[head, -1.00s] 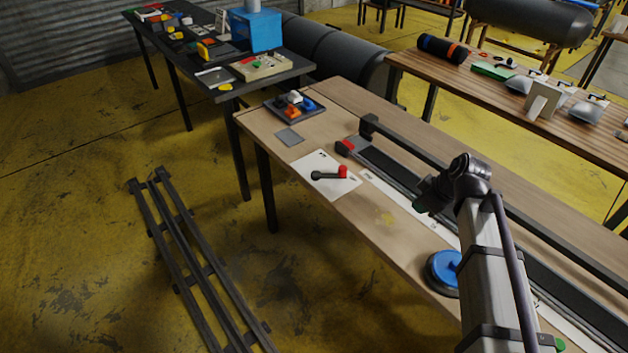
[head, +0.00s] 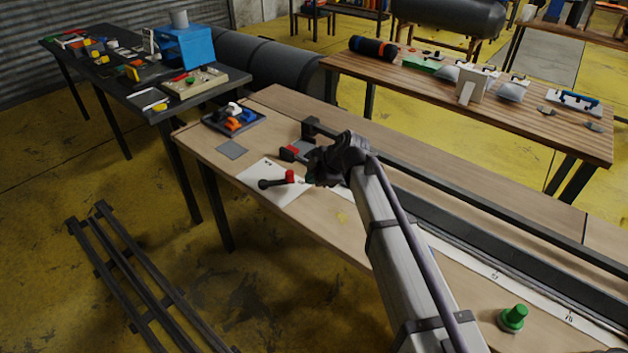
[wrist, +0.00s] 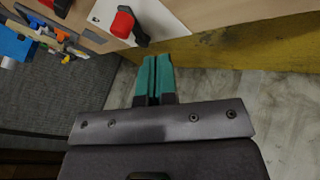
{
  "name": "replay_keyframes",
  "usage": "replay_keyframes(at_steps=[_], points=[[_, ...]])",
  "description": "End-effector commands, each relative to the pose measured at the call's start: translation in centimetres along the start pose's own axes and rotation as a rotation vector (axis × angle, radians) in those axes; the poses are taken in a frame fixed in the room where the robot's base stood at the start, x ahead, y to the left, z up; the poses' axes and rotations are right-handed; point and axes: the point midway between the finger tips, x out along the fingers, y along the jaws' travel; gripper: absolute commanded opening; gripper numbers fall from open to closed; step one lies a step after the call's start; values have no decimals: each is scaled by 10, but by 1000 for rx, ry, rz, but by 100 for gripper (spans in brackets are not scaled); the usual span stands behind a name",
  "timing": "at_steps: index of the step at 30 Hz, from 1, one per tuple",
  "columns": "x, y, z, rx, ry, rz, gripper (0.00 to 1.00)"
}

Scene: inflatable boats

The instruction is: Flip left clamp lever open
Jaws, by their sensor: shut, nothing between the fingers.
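A black bar with a red end (head: 276,181) lies over a white sheet (head: 262,195) on the long wooden bench. A second black piece with a red part (head: 291,151) sits behind it, at the left end of the long rail. I cannot tell for sure which is the left clamp lever. My gripper (head: 312,181) is just right of the red end, apparently without touching. In the wrist view its teal fingers (wrist: 154,62) are together and empty, pointing toward the red-ended bar (wrist: 124,24) on the sheet.
A dark tray of coloured parts (head: 235,118) and a grey square (head: 232,149) lie at the bench's left end. A long dark rail (head: 440,185) runs along the bench. A green knob (head: 513,318) stands at front right. A slatted rack (head: 120,270) lies on the floor.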

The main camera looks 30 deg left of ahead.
Motion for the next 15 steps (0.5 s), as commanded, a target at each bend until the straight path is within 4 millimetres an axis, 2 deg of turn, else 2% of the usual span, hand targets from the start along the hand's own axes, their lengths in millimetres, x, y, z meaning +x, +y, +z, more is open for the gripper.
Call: replay_keyframes(at_steps=[1, 9, 10, 12, 15], points=[[19, -3, 5, -1, 0, 0, 0], [79, -3, 5, 0, 1, 0, 0], [75, 10, 2, 1, 0, 0, 0], [78, 23, 1, 2, 0, 0, 0], [84, 32, 1, 2, 0, 0, 0]])
